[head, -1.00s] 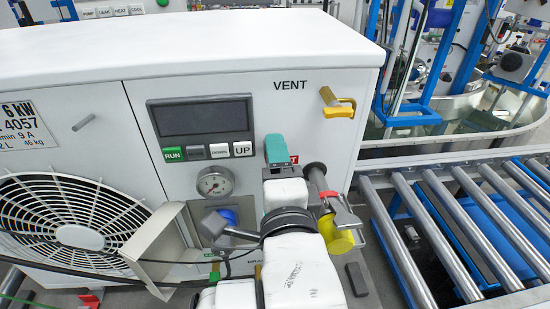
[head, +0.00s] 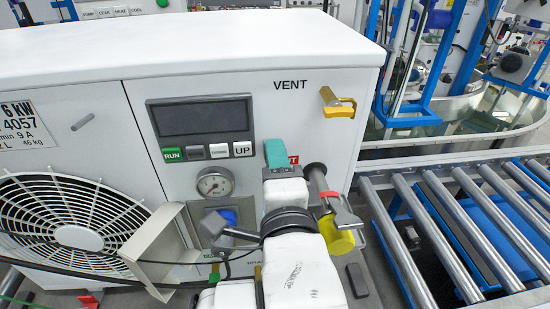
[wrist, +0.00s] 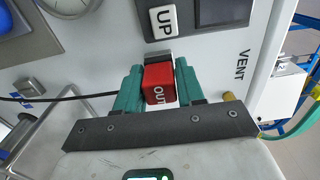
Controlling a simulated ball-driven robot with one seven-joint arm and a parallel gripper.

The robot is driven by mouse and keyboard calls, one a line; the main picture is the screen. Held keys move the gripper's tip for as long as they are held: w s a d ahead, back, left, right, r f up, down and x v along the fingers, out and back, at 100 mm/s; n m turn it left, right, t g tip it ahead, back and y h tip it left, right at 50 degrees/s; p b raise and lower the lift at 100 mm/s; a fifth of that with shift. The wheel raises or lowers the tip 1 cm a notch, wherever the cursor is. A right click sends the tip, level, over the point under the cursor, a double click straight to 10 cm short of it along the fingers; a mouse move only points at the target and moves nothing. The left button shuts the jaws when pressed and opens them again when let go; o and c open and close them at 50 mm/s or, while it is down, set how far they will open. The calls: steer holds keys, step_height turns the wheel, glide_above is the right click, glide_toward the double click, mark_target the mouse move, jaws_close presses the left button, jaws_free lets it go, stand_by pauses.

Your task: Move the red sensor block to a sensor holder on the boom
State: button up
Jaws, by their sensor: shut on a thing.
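The red sensor block (wrist: 158,84), marked "OUT", sits between the two teal fingers of my gripper (wrist: 152,92) in the wrist view. My gripper is shut on it. A dark piece (wrist: 157,57) is just beyond the block at the white panel; I cannot tell whether they touch. In the head view my gripper (head: 275,153) is in front of the white unit, below the UP button, with a bit of red (head: 294,160) showing at its right. The rest of the block is hidden there. I cannot pick out the boom or its sensor holders.
The white unit (head: 330,75) fills the space ahead, with a gauge (head: 213,184), a fan grille (head: 75,238) and a yellow vent valve (head: 338,104). A pipe with a yellow part (head: 341,243) is close right of my arm. A roller conveyor (head: 455,222) runs at right.

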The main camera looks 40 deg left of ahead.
jaws_close()
steer(key=shift+b+v, duration=0.65)
steer(key=shift+v, duration=2.35)
